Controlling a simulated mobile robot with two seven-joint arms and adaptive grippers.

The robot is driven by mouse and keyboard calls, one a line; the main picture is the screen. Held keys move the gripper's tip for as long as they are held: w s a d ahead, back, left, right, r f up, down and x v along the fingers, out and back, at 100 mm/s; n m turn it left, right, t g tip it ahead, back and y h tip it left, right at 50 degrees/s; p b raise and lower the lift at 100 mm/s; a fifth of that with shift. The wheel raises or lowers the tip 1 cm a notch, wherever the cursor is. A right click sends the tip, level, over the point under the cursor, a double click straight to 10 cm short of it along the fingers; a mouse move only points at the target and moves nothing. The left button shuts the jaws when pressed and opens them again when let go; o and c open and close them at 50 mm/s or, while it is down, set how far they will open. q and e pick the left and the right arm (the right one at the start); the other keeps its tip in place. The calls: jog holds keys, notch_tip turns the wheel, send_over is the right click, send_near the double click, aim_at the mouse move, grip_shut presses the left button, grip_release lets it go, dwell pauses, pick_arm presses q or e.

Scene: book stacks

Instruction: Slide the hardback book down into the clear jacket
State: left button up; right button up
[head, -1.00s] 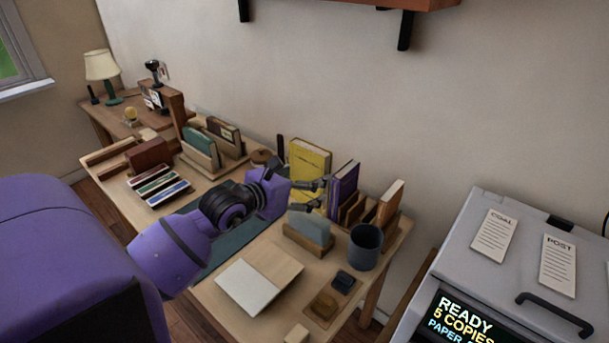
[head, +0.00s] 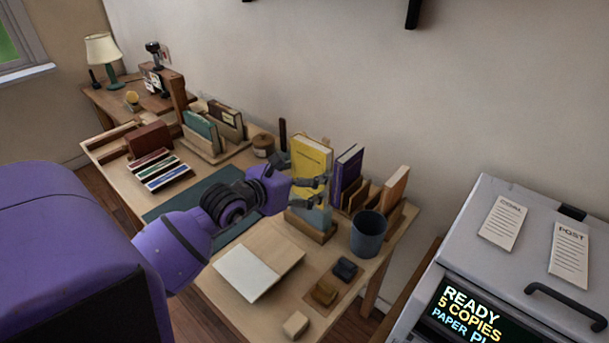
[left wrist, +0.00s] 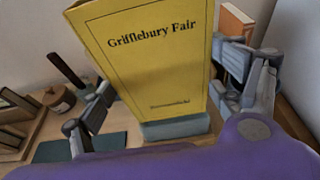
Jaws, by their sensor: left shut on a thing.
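The yellow hardback book (head: 309,156), titled "Grifflebury Fair", is held upright by my left gripper (head: 318,190). In the left wrist view the book's front cover (left wrist: 155,60) fills the middle, with a finger at each side. The pale bluish clear jacket (head: 314,216) stands in a wooden holder (head: 307,229) below the book. The jacket also shows under the book in the left wrist view (left wrist: 174,128). The book's lower edge meets the jacket's top edge in view; I cannot tell whether it is inside. My right gripper is not in view.
A purple book (head: 348,168) stands in a rack close to the right, with an orange-brown book (head: 394,187) beyond it. A green mat (head: 190,205) and an open booklet (head: 247,273) lie on the desk.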

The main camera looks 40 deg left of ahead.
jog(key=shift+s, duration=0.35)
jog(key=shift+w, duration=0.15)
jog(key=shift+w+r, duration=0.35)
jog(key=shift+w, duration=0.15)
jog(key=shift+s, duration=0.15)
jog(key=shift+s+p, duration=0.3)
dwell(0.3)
